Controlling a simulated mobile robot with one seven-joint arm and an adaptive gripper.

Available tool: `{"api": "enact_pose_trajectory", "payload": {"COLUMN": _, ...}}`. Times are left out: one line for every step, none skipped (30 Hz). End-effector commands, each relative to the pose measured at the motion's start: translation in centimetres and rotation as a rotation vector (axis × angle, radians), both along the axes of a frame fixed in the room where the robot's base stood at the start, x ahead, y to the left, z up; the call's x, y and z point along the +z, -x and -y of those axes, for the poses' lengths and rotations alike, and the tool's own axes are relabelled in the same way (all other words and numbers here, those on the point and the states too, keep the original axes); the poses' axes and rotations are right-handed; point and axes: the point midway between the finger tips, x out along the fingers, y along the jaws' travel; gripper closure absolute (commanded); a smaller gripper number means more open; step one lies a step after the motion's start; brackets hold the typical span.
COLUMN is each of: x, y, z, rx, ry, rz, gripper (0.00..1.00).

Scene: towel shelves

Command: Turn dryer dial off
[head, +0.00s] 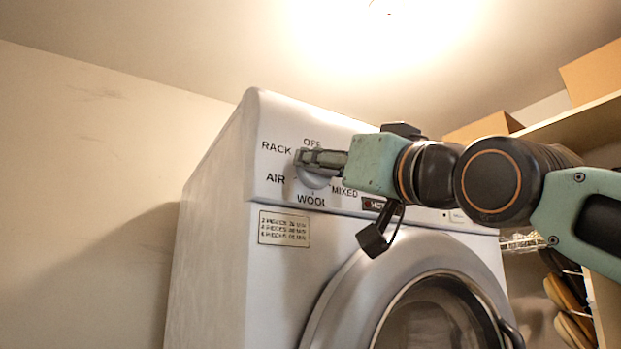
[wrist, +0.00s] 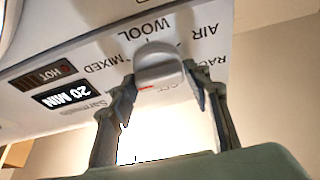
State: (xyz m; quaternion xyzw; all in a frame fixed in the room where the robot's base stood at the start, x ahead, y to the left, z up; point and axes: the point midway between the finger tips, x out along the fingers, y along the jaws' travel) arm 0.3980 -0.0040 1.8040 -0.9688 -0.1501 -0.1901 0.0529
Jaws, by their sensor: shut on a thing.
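The dryer dial (head: 314,181) is a round grey knob on the upper left of the dryer's front panel. Printed labels OFF, RACK, AIR, WOOL and MIXED surround it. My gripper (head: 308,158) reaches in from the right, and its fingers cover part of the dial. In the wrist view, upside down, the dial (wrist: 158,64) sits between the two fingertips of my gripper (wrist: 160,74), which is shut on it. A small red mark shows on the dial's edge, close beside the partly hidden OFF lettering. The exact setting is hard to tell.
The white dryer (head: 215,245) has a round door (head: 345,285) below the panel. A dark display reading 20 MIN (wrist: 68,92) is beside the dial. Shelves (head: 575,122) with cardboard boxes (head: 595,75) stand at right. A bare wall (head: 90,170) is at left.

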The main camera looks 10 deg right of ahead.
Motion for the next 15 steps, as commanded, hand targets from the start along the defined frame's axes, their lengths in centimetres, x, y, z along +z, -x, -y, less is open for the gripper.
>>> {"api": "enact_pose_trajectory", "payload": {"x": 0.07, "y": 0.0, "z": -0.12, "rx": 0.008, "ry": 0.039, "rz": 0.011, "gripper": 0.8}}
{"api": "enact_pose_trajectory", "payload": {"x": 0.09, "y": 0.01, "z": -0.12, "rx": 0.008, "ry": 0.066, "rz": 0.02, "gripper": 0.8}}
{"api": "enact_pose_trajectory", "payload": {"x": 0.09, "y": -0.03, "z": -0.11, "rx": 0.008, "ry": 0.103, "rz": 0.031, "gripper": 0.8}}
{"api": "enact_pose_trajectory", "payload": {"x": 0.1, "y": -0.03, "z": -0.07, "rx": 0.008, "ry": 0.129, "rz": 0.04, "gripper": 0.8}}
{"api": "enact_pose_trajectory", "payload": {"x": 0.12, "y": -0.02, "z": -0.07, "rx": 0.009, "ry": 0.157, "rz": 0.049, "gripper": 0.8}}
{"api": "enact_pose_trajectory", "payload": {"x": 0.15, "y": -0.03, "z": -0.1, "rx": 0.008, "ry": 0.193, "rz": 0.061, "gripper": 0.8}}
{"api": "enact_pose_trajectory", "payload": {"x": 0.16, "y": -0.03, "z": -0.04, "rx": 0.008, "ry": 0.221, "rz": 0.071, "gripper": 0.8}}
{"api": "enact_pose_trajectory", "payload": {"x": 0.16, "y": -0.04, "z": -0.01, "rx": 0.007, "ry": 0.246, "rz": 0.079, "gripper": 0.8}}
{"api": "enact_pose_trajectory", "payload": {"x": 0.15, "y": -0.07, "z": -0.04, "rx": 0.008, "ry": 0.283, "rz": 0.09, "gripper": 0.8}}
{"api": "enact_pose_trajectory", "payload": {"x": 0.19, "y": -0.05, "z": -0.02, "rx": 0.007, "ry": 0.31, "rz": 0.1, "gripper": 0.8}}
{"api": "enact_pose_trajectory", "payload": {"x": 0.22, "y": -0.04, "z": 0.02, "rx": 0.007, "ry": 0.337, "rz": 0.109, "gripper": 0.8}}
{"api": "enact_pose_trajectory", "payload": {"x": 0.21, "y": -0.07, "z": 0.0, "rx": 0.008, "ry": 0.374, "rz": 0.12, "gripper": 0.8}}
{"api": "enact_pose_trajectory", "payload": {"x": 0.23, "y": -0.07, "z": 0.03, "rx": 0.006, "ry": 0.401, "rz": 0.13, "gripper": 0.8}}
{"api": "enact_pose_trajectory", "payload": {"x": 0.24, "y": -0.08, "z": 0.08, "rx": 0.006, "ry": 0.428, "rz": 0.137, "gripper": 0.8}}
{"api": "enact_pose_trajectory", "payload": {"x": 0.23, "y": -0.1, "z": 0.07, "rx": 0.006, "ry": 0.464, "rz": 0.149, "gripper": 0.8}}
